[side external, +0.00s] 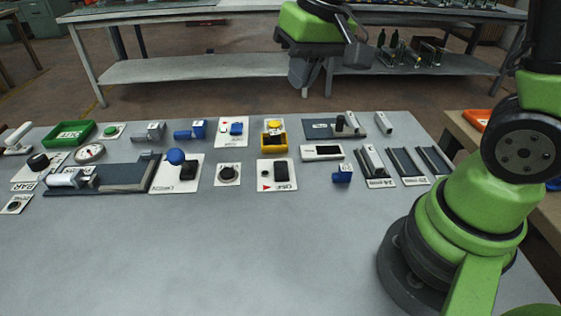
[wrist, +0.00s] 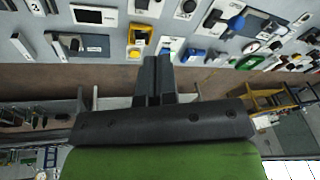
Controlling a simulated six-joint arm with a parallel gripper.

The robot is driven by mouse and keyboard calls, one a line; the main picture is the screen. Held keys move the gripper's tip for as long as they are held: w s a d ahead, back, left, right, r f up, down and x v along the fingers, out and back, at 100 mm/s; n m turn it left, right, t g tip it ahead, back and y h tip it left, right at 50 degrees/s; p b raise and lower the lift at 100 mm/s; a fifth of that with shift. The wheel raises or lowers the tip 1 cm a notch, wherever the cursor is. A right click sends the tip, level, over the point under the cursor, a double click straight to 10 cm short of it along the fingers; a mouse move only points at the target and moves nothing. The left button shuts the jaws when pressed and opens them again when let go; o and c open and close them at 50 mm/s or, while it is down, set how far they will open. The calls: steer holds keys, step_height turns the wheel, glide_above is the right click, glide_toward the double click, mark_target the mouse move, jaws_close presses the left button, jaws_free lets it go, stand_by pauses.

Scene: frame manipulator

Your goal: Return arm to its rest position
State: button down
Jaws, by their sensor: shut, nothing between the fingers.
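My gripper (wrist: 153,75) shows in the wrist view with its two dark fingers together and nothing between them. In the side external view the gripper (side external: 304,75) hangs at the top centre, well above the grey table (side external: 230,240). It is apart from everything on the table. My green arm stands at the right of the side external view, and its upper part runs out of the top of the picture.
The table carries a green tray (side external: 70,133), a blue knob (side external: 176,157), a yellow box (side external: 273,142), a gauge (side external: 89,152) and several grey fixtures. The table's front half is clear. A workbench (side external: 190,71) stands behind.

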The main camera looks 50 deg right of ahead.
steer(key=s+a+r+t, duration=0.1)
steer(key=s+r+t, duration=0.1)
steer(key=s, duration=0.5)
steer(key=s+a+r+t+y, duration=0.1)
steer(key=s+r+t, duration=0.1)
steer(key=s+r, duration=0.3)
steer(key=shift+s+r, duration=0.25)
steer(key=shift+s, duration=0.7)
